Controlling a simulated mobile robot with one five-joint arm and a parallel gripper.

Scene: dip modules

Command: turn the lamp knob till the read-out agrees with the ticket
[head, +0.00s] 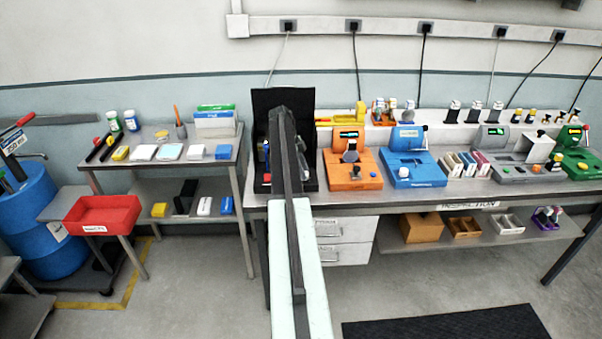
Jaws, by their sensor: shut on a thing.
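My gripper (284,114) is at the far end of my dark arm link, in front of the open black case (268,100) at the left end of the long bench. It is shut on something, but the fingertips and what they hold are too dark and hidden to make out. I cannot pick out the lamp knob or the ticket. An orange unit (366,181) right of the case has a small lit display (348,134). A green unit (575,158) at the far right also has a lit display (575,131).
The long bench also bears a blue unit (425,176), a grey unit (488,172) and small upright boxes. A side table (120,157) at left holds bottles and boxes. A red tray (105,215) and a blue drum (50,215) stand farther left.

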